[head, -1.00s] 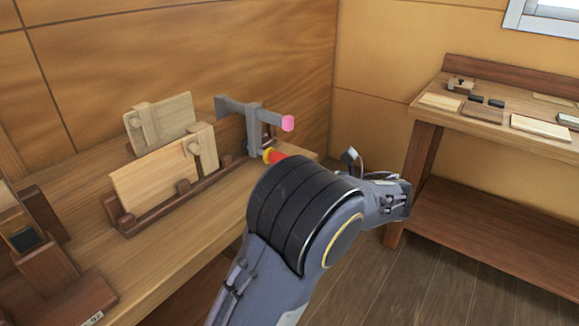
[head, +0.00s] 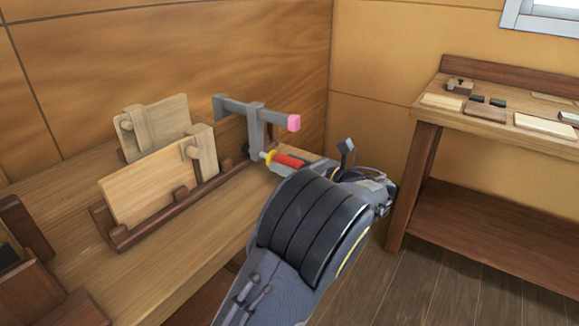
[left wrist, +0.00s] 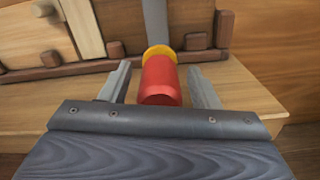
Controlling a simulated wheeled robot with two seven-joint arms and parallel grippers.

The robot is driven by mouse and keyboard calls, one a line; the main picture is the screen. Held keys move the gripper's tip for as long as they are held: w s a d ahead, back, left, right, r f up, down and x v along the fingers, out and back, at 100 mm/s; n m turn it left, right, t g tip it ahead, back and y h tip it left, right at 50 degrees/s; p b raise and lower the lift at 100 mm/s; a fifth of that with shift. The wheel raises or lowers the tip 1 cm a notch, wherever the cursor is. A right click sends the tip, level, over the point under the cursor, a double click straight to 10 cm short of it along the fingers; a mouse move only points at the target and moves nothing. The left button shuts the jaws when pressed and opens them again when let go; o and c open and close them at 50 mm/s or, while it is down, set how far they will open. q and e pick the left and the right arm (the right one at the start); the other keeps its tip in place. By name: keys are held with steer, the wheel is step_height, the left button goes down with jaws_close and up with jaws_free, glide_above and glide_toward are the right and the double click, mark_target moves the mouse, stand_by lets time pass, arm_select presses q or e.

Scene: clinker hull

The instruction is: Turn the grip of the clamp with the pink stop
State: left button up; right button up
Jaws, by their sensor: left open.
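The clamp (head: 256,127) is a grey bar clamp standing at the far end of the left bench, with a pink stop (head: 293,123) on its bar end. Its red grip (head: 289,160) with a yellow collar (head: 269,156) sticks out low toward me. In the left wrist view the red grip (left wrist: 160,82) lies between the two fingers of my left gripper (left wrist: 163,85), with gaps on both sides. That gripper is open. In the head view its fingers are mostly hidden behind my own arm. My right gripper is not in view.
On the left bench (head: 75,215), light wooden boards (head: 152,188) with wooden clamps stand in a dark rack (head: 180,205) left of the clamp. A second bench (head: 427,115) at the right holds small blocks and boards. Floor lies between the benches.

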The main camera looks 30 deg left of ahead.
arm_select(q)
steer(key=shift+c, duration=0.5)
steer(key=c, duration=0.9)
steer(key=shift+n, duration=0.3)
